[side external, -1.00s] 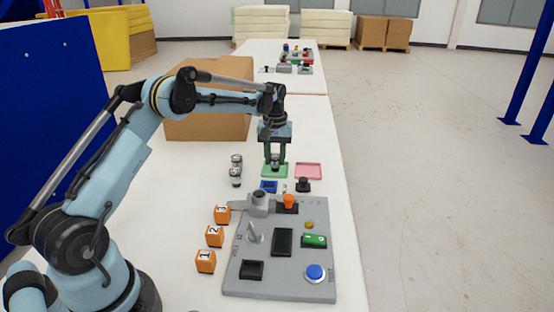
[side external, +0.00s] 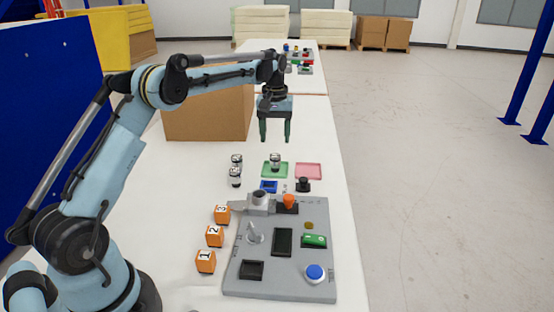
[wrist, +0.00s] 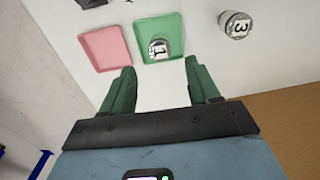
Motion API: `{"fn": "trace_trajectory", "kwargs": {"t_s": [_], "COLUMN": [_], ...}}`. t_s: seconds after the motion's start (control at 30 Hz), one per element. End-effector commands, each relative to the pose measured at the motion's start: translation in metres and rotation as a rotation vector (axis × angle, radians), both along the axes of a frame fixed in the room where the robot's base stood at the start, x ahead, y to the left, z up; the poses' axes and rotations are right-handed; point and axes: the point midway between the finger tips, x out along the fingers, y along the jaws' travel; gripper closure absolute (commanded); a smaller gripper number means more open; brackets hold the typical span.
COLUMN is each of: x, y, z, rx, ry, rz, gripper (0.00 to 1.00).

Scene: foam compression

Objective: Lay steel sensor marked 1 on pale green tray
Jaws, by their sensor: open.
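The steel sensor marked 1 (wrist: 160,48) stands on the pale green tray (wrist: 171,22), near one edge of it. In the side view the sensor (side external: 275,162) is upright on the green tray (side external: 265,172). My gripper (side external: 274,139) is open and empty, raised above the table behind the tray. In the wrist view my gripper's two green fingers (wrist: 160,82) are spread apart with nothing between them.
A pink tray (side external: 308,171) lies right of the green one. Two other steel sensors (side external: 236,170) stand to the left; one (wrist: 236,25) reads 3. A cardboard box (side external: 208,112) stands behind. Orange numbered cubes (side external: 214,236) and a grey panel (side external: 281,251) are in front.

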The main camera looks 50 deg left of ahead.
Motion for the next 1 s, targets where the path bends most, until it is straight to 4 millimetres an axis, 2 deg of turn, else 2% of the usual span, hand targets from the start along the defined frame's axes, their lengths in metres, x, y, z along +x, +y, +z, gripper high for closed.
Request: {"fn": "trace_trajectory", "kwargs": {"t_s": [0.1,0.2,0.4,0.53,0.77,1.0], "x": [0.0,0.0,0.0,-0.003,-0.027,-0.072], "y": [0.0,0.0,-0.001,-0.01,-0.051,-0.096], "z": [0.021,0.033,0.046,0.057,0.09,0.11], "rx": [0.0,0.0,0.0,0.008,0.045,0.093], "ry": [0.0,0.0,-0.001,-0.022,-0.123,-0.245], "rz": [0.0,0.0,-0.002,-0.031,-0.169,-0.33], "gripper": [0.4,0.4,0.4,0.4,0.4,0.4]}}
